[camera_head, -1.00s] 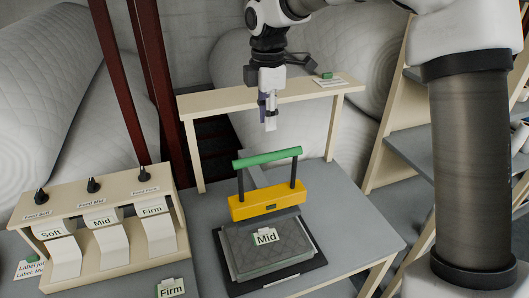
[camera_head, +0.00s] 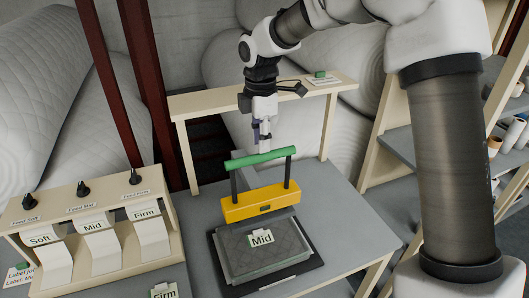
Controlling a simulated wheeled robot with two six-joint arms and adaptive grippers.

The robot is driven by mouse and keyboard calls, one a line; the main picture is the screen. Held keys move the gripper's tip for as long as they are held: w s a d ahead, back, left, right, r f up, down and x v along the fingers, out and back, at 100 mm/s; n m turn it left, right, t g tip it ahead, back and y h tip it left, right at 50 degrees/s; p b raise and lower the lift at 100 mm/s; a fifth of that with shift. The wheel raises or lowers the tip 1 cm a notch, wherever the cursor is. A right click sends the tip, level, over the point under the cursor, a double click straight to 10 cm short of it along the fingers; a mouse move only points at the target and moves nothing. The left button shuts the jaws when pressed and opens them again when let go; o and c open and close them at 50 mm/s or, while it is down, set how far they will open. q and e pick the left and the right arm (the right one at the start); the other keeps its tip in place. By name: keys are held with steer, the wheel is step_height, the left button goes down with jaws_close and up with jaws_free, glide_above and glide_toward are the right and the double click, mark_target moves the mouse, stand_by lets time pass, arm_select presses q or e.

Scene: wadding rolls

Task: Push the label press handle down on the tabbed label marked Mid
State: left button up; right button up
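The label press has a green handle bar (camera_head: 262,158) on two dark posts, standing up above a yellow press head (camera_head: 260,203). The tabbed label marked Mid (camera_head: 261,238) lies on a grey quilted pad (camera_head: 238,258) in front of the head. My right gripper (camera_head: 263,146) points down just over the middle of the green bar. Its fingers look close together from this side, but I cannot tell whether they are shut, nor whether the tips touch the bar. My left gripper is not in view.
A feeder rack (camera_head: 92,225) with Soft, Mid and Firm labels stands at the left. A Firm label (camera_head: 164,291) lies near the front edge. A cream shelf (camera_head: 215,101) spans behind the press. The grey table (camera_head: 335,215) is clear right of the press.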

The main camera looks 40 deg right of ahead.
steer(key=shift+f, duration=0.4)
steer(key=shift+f+b, duration=0.55)
steer(key=shift+f, duration=1.05)
